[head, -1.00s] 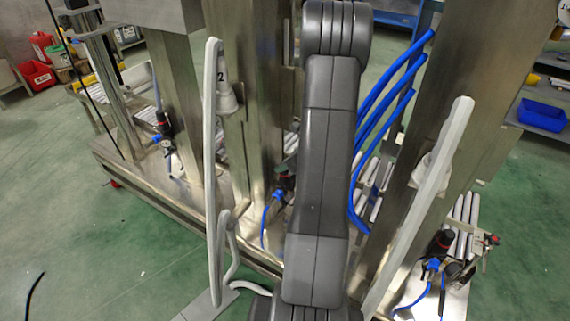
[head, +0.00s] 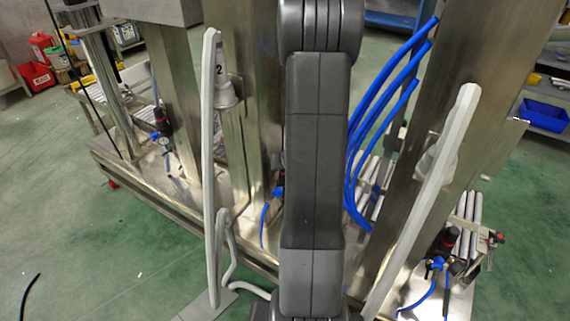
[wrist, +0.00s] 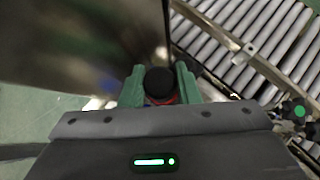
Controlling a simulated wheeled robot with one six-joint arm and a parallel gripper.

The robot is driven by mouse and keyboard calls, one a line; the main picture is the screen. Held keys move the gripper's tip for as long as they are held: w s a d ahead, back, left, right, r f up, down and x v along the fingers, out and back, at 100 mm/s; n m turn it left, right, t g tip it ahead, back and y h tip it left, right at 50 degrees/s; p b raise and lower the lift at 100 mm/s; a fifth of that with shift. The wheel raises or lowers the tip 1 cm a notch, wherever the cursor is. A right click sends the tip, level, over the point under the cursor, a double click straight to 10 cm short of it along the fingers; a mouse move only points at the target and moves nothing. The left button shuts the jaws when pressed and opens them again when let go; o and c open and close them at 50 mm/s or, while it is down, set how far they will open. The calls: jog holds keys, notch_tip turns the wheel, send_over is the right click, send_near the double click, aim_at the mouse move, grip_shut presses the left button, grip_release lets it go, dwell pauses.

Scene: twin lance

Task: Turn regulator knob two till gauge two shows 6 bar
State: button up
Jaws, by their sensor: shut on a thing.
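In the wrist view the green fingers of my gripper (wrist: 160,79) are closed on either side of a black regulator knob (wrist: 159,84) with a red ring below it. The knob is seen from above, between the fingertips. In the head view my arm covers the gripper and most of the middle regulator; a blue fitting (head: 268,210) with its hose shows at the arm's left edge. The gauge at the gripped knob is hidden in both views, so its reading cannot be seen.
Other regulators stand at left (head: 161,122) and right (head: 447,241). Two pale grey lances (head: 209,150) (head: 438,170) rise on either side of my arm. Steel columns (head: 440,130) and blue hoses (head: 385,110) stand close by. A roller conveyor (wrist: 255,50) lies beyond the knob.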

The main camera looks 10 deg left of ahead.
dwell(0.5)
jog(key=o, duration=1)
